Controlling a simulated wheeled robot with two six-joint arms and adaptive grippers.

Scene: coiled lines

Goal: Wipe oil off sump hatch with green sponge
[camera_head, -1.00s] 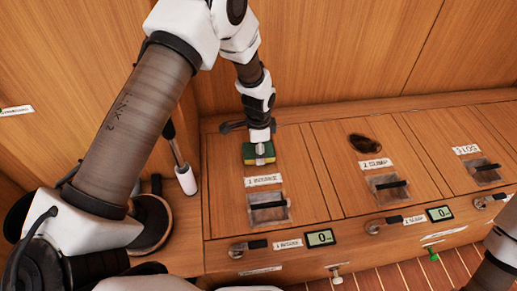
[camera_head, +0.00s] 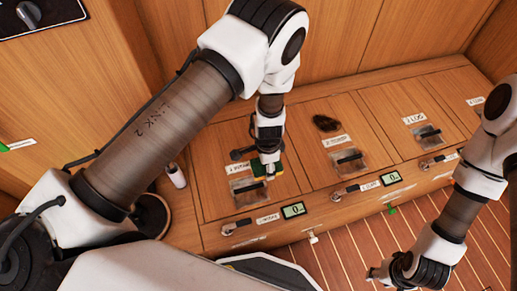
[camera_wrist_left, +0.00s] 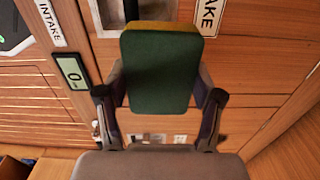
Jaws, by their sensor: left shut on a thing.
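The sponge (camera_head: 264,170), green with a yellow layer, is gripped by my left gripper (camera_head: 268,158). It is over the intake hatch (camera_head: 215,160), beside its label and handle. In the left wrist view the sponge (camera_wrist_left: 155,70) sits between both fingers (camera_wrist_left: 158,92), its green face toward the camera. The sump hatch (camera_head: 303,140) is the panel to the right, with a dark brown oil patch (camera_head: 326,123) above its label. The sponge is apart from the oil. My right gripper (camera_head: 378,272) hangs low over the floor at the right; its jaws are not clear.
Recessed handles (camera_head: 348,160) and white labels mark the hatches. Latches and small displays (camera_head: 293,210) line the front face. A log hatch (camera_head: 392,110) lies further right. A white cylinder (camera_head: 175,175) and a dark round object (camera_head: 152,215) stand at the left.

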